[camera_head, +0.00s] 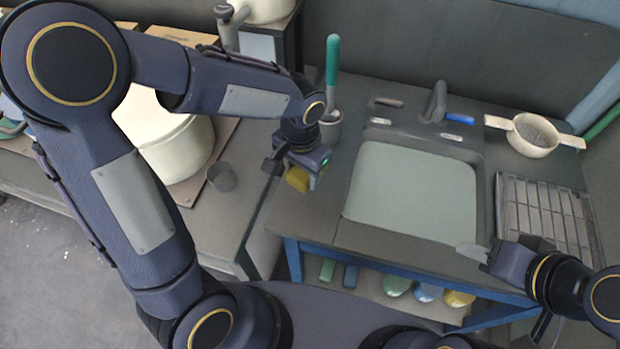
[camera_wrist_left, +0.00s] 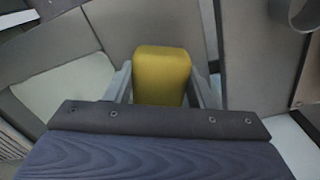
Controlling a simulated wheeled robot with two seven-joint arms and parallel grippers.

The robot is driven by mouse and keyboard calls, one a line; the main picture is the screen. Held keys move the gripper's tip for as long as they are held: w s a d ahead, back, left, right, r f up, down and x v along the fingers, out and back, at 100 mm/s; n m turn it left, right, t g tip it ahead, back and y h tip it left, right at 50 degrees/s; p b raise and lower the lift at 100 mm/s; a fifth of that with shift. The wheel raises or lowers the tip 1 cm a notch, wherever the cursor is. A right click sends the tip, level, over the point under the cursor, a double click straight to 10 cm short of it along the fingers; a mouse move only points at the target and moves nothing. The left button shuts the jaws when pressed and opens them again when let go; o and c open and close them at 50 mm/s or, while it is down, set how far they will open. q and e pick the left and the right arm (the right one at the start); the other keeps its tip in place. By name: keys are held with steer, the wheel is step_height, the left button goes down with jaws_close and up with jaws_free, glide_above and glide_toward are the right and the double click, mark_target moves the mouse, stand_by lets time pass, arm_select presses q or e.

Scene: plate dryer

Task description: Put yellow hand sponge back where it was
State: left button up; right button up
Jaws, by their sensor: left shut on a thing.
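The yellow hand sponge (camera_head: 298,179) is held in my left gripper (camera_head: 297,176), left of the sink, above the counter's left part. In the left wrist view the sponge (camera_wrist_left: 162,76) sits between the two fingers of my left gripper (camera_wrist_left: 162,88), which is shut on it. Its lower part is hidden by the gripper body. My right gripper (camera_head: 474,251) is at the lower right, near the sink's front right corner. Its fingers appear as one light grey tip, and I cannot tell whether they are open.
A grey cup (camera_head: 329,124) with a green-handled brush (camera_head: 332,60) stands behind my left gripper. The sink (camera_head: 412,190) is in the middle, a dish rack (camera_head: 545,215) and strainer (camera_head: 535,134) at right. A pot (camera_head: 178,146) and small cup (camera_head: 221,177) stand left.

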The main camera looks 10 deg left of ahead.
mark_target(303, 200)
arm_select(q)
step_height(303, 200, down, 9)
steer(key=shift+r, duration=0.1)
stand_by(0.3)
steer(key=shift+s, duration=0.1)
steer(key=shift+f, duration=0.25)
steer(key=o, duration=1)
steer(key=shift+r, duration=0.1)
